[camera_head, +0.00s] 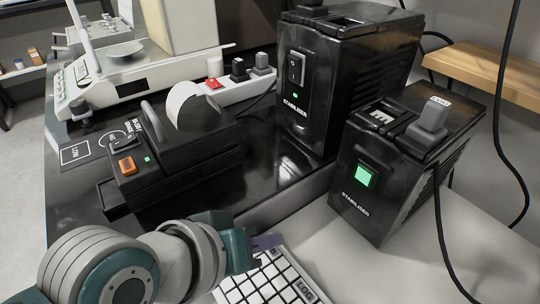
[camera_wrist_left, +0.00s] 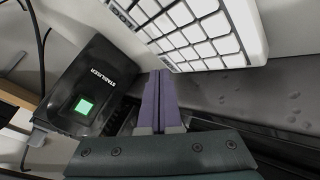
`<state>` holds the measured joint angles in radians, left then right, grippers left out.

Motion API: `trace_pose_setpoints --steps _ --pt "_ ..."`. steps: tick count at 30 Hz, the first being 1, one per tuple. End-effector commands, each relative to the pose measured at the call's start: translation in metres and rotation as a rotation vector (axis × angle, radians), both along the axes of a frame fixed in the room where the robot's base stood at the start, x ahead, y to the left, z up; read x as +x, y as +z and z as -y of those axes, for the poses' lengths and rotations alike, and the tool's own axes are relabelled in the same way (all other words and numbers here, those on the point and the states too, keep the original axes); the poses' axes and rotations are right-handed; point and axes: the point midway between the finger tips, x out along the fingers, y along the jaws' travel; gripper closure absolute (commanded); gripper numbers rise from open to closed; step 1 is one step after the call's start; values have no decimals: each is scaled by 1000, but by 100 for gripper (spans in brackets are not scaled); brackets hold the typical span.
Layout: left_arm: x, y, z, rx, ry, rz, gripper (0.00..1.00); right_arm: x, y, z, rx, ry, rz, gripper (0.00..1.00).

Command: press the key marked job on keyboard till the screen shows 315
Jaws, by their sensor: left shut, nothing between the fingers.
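The white keyboard (camera_head: 262,284) lies at the bottom of the head view, partly cut off by the frame and partly hidden by my left arm. It also shows in the wrist view (camera_wrist_left: 190,32), upside down. A key at its near right corner reads LOG. I cannot make out a key marked job. My left gripper (camera_head: 270,241), with purple fingers, is shut and empty at the keyboard's far edge. In the wrist view its fingertips (camera_wrist_left: 162,76) appear beside the keyboard's edge; I cannot tell whether they touch it. No screen showing a number is visible. My right gripper is not in view.
A black stabiliser (camera_head: 385,185) with a lit green switch stands right of the keyboard. A taller stabiliser (camera_head: 325,85) stands behind it. A black label printer (camera_head: 170,165), a power strip (camera_head: 238,88) and a weighing scale (camera_head: 125,70) are farther left. Dark cables hang at the right.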

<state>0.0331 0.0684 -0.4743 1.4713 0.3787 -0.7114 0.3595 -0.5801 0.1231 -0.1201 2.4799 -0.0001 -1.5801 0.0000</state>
Motion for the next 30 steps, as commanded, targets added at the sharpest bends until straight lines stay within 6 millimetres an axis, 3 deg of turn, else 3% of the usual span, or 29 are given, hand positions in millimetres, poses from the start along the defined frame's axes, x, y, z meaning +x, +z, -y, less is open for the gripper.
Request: trace_pose_setpoints --steps 30 --pt "0 -7 0 1 -1 -2 100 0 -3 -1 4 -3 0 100"
